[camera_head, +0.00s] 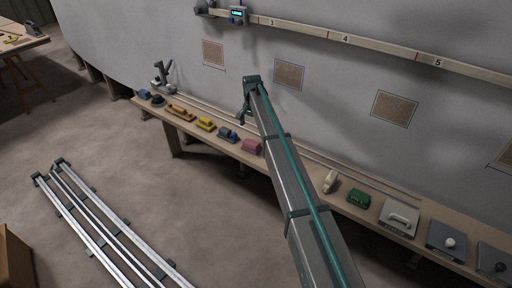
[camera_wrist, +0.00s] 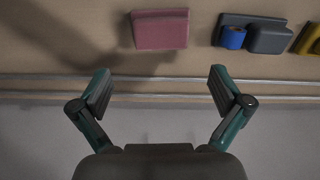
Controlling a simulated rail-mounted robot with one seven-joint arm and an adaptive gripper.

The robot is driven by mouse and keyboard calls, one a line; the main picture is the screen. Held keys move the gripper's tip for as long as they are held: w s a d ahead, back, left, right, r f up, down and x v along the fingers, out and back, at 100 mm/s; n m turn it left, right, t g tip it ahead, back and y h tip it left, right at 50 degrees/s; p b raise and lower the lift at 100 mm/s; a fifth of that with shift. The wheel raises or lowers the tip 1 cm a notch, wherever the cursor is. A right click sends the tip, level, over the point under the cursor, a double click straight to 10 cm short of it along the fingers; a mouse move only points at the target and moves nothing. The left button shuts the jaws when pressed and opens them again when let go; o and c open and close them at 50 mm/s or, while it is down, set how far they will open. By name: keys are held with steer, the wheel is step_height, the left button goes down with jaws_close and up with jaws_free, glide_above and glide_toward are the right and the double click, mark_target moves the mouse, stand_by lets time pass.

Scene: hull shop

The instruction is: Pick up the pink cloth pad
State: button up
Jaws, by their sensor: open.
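The pink cloth pad (camera_head: 251,146) lies on the long narrow bench against the wall, just left of my arm in the head view. In the wrist view the pink pad (camera_wrist: 160,29) is at the top, slightly left of centre, beyond the fingertips and apart from them. My gripper (camera_wrist: 161,88) is open and empty, its two fingers spread wide with the bench rails behind them. In the head view my gripper (camera_head: 246,103) is small near the wall, and its fingers are partly hidden.
The bench (camera_wrist: 60,50) carries a grey block with a blue roll (camera_wrist: 234,38) and a yellow block (camera_wrist: 308,38) right of the pad. A cream item (camera_head: 330,181) and a green block (camera_head: 358,198) stand along it. Two thin rails (camera_wrist: 160,79) run lengthwise on it.

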mark_target(252, 141)
step_height(252, 141, down, 10)
steer(key=shift+a+f+p, duration=0.15)
steer(key=shift+p, duration=0.4)
steer(key=shift+c, duration=0.3)
steer(key=c, duration=0.9)
steer(key=shift+c, duration=0.2)
steer(key=shift+r, duration=0.4)
step_height(252, 141, up, 2)
steer(key=shift+b, duration=0.3)
steer(key=s+d+r+b, duration=0.1)
steer(key=s+d+r, duration=0.2)
steer(key=s+r, duration=0.7)
steer(key=s, duration=0.3)
steer(key=shift+s+d+r, duration=0.15)
steer(key=shift+s+d, duration=0.1)
steer(key=shift+d, duration=0.15)
